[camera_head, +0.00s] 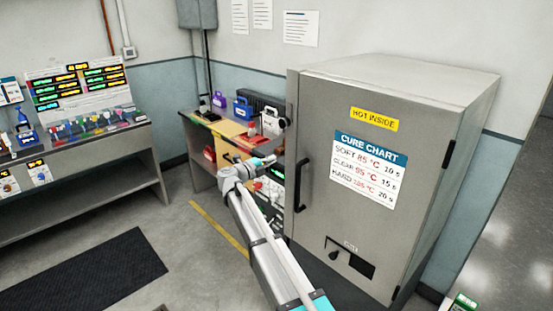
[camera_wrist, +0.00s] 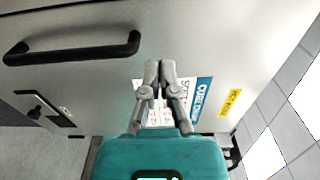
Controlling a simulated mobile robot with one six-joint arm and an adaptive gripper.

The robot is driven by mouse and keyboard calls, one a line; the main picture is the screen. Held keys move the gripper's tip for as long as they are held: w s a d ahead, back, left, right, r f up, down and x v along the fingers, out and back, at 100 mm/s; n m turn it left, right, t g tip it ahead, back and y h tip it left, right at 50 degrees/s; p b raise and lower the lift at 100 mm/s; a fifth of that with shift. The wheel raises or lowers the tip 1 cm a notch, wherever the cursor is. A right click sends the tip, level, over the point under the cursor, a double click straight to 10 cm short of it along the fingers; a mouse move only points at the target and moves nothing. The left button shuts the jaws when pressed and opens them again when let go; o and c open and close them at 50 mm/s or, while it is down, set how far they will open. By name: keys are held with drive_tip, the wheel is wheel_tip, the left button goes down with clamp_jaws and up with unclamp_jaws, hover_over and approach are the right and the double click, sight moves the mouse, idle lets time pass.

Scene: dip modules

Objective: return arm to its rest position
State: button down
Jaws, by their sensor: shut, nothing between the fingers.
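My gripper (camera_wrist: 159,68) is in the middle of the wrist view, its two grey fingertips together with nothing between them. It points toward the front of the grey curing oven (camera_wrist: 215,30), and the wrist view does not show how far off the door is. In the head view my arm reaches up from the bottom edge and bends in front of the bench, left of the oven (camera_head: 325,105). The fingertips are too small to make out clearly there. The oven door looks shut. Its dark handle (camera_head: 301,185) also shows in the wrist view (camera_wrist: 75,48).
A bench (camera_head: 185,123) with bottles, boxes and a yellow mat stands left of the oven. Another bench (camera_head: 95,165) with a lit display board (camera_head: 80,83) stands at the far left. A black floor mat (camera_head: 85,275) lies in front of it. The floor between is clear.

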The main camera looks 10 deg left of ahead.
idle(0.4)
drive_tip(key=d+r+n+t+y, duration=0.35)
drive_tip(key=n+t+y, duration=0.25)
drive_tip(key=n+y, duration=0.65)
drive_tip(key=s+d+f+n+g+y, duration=0.4)
drive_tip(key=s+d+f+n+g, duration=0.85)
drive_tip(key=s+f, duration=0.35)
drive_tip(key=s+d+f+g+h, duration=0.2)
drive_tip(key=s+d+f+g, duration=0.1)
drive_tip(key=s+d, duration=0.5)
drive_tip(key=s+d+f+n+g+h, duration=0.1)
drive_tip(key=s+d+f+g+h, duration=0.2)
drive_tip(key=s+d, duration=0.5)
drive_tip(key=s+g, duration=0.1)
drive_tip(key=s, duration=0.2)
drive_tip(key=shift+s, duration=0.2)
drive_tip(key=shift+f, duration=0.1)
